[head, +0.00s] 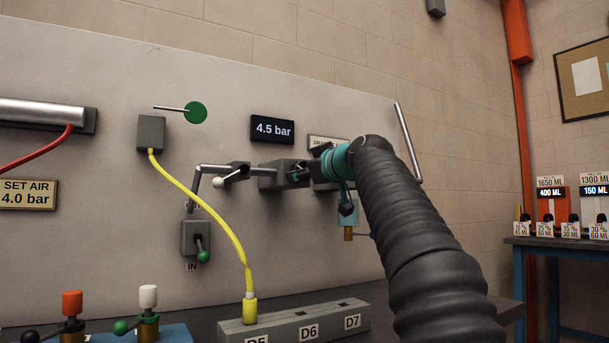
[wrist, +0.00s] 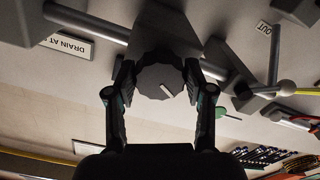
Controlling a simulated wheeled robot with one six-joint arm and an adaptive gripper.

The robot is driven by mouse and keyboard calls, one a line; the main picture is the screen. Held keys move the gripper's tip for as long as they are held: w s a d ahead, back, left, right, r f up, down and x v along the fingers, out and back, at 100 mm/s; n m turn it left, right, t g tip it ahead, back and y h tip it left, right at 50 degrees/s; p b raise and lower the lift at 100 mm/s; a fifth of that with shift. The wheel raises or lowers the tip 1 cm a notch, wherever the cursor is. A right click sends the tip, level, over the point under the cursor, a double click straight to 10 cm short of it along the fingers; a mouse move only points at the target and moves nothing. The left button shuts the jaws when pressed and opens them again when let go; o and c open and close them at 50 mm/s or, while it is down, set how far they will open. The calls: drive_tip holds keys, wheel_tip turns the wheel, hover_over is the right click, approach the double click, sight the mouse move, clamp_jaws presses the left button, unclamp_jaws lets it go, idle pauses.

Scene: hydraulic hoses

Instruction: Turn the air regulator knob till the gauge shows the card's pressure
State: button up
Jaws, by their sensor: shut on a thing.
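The air regulator knob (wrist: 158,82) is dark grey and faceted, with a pale pointer mark towards its lower right in the wrist view. My gripper (wrist: 160,84) has one finger on each side of the knob and is shut on it. In the head view my gripper (head: 298,176) reaches the regulator body (head: 272,178) on the panel, and the knob cannot be made out there. The gauge display (head: 272,130) above reads 4.5 bar. The card (head: 28,194) at the left reads SET AIR 4.0 bar.
A yellow hose (head: 218,218) runs from a grey box down to the block marked D5, D6 and D7 (head: 308,331). Pipework and the IN valve (head: 196,239) with a green-tipped handle are left of the regulator. A drain label (wrist: 66,46) is close by.

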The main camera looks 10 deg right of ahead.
idle(0.4)
drive_tip(key=o, duration=1.2)
drive_tip(key=shift+c, duration=0.2)
drive_tip(key=v, duration=1.2)
